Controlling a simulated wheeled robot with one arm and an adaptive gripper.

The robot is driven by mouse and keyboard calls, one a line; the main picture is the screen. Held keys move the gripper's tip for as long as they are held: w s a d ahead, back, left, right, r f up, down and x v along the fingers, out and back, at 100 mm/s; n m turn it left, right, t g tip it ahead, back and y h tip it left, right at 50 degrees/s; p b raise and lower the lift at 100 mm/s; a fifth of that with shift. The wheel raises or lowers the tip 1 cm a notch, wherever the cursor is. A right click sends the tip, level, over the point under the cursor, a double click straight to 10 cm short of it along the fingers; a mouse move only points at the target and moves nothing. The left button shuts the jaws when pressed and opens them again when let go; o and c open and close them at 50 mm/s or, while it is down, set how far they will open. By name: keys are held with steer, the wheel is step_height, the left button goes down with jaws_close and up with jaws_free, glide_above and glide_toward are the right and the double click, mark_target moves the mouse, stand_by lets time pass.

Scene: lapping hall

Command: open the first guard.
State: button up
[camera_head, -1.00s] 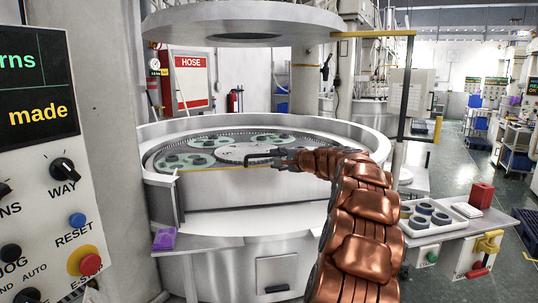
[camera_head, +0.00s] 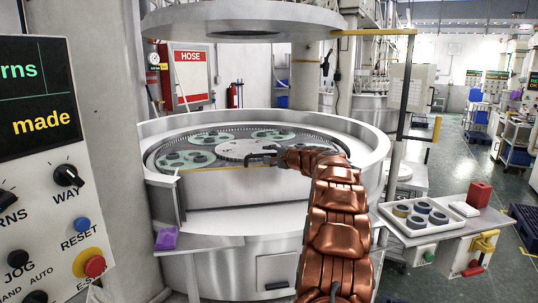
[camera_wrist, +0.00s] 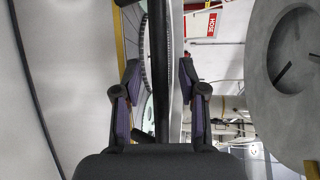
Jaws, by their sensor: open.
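The first guard appears to be the front panel (camera_head: 225,184) of the round lapping machine, with a yellow strip along its top edge. It stands upright and closed across the front opening. My gripper (camera_head: 266,157) is at the yellow edge in the head view, small and partly hidden by my copper arm. In the wrist view my gripper (camera_wrist: 158,78) has its two dark fingers apart. A black bar (camera_wrist: 162,40), probably the guard's handle, runs lengthwise between them. I cannot tell whether either finger touches it.
A raised round plate (camera_head: 245,20) hangs above the machine. A control panel (camera_head: 45,170) stands close at left. A shelf with a purple item (camera_head: 166,238) is at front left. A white tray of rings (camera_head: 395,220) sits at right, near an upright post (camera_head: 403,100).

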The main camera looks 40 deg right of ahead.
steer(key=shift+c, duration=0.3)
jaws_close()
steer(key=shift+f, duration=0.1)
stand_by(0.5)
